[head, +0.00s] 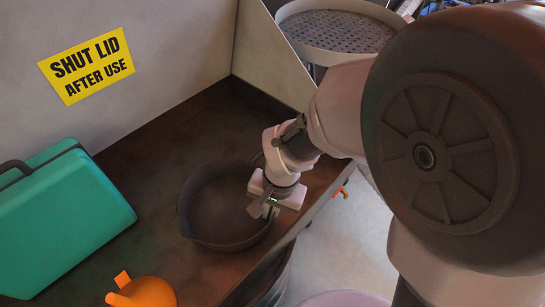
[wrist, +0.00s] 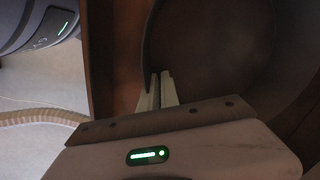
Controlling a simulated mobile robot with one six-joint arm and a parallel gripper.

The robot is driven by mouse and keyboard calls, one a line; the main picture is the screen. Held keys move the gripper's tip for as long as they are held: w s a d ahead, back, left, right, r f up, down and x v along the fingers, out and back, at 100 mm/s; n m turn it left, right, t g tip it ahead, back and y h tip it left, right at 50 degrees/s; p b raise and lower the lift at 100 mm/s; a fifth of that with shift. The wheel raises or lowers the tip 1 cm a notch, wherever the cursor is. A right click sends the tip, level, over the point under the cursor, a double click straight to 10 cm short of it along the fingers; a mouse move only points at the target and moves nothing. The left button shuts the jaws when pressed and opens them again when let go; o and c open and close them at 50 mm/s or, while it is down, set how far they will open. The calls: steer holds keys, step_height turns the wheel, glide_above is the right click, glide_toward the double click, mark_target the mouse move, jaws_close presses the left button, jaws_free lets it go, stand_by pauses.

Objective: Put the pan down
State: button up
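The pan (head: 212,205) is dark, round and deep, and looks level at the bench in the head view. Its inside (wrist: 225,45) fills the upper right of the wrist view. My gripper (head: 266,208) is at the pan's right side in the head view. In the wrist view its two pale fingers (wrist: 160,80) are close together, one on each side of the pan's rim, with the thin wall between them. I cannot tell whether the pan's bottom touches the bench. The pan's right edge is partly hidden by my gripper.
The brown bench top (head: 150,175) has free room left of the pan. A teal case (head: 70,225) lies at the left and an orange object (head: 143,292) at the front. A wall with a yellow sign (head: 87,66) stands behind. The bench edge is close on the right.

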steer(key=shift+o, duration=1.2)
steer(key=shift+s, duration=0.1)
steer(key=shift+r, duration=0.2)
step_height(320, 180, up, 11)
steer(key=d+p, duration=0.2)
steer(key=p, duration=0.4)
steer(key=s+d+r+t, duration=0.2)
steer(key=s+d+r, duration=0.2)
steer(key=d+r, duration=0.1)
steer(key=s+d+r+t, duration=0.3)
steer(key=d+r, duration=0.2)
steer(key=r, duration=0.3)
steer(key=shift+s+m, duration=0.35)
steer(key=shift+m, duration=0.05)
step_height(320, 180, down, 2)
steer(key=b, duration=0.2)
steer(key=shift+f+b, duration=0.2)
steer(key=shift+b, duration=0.1)
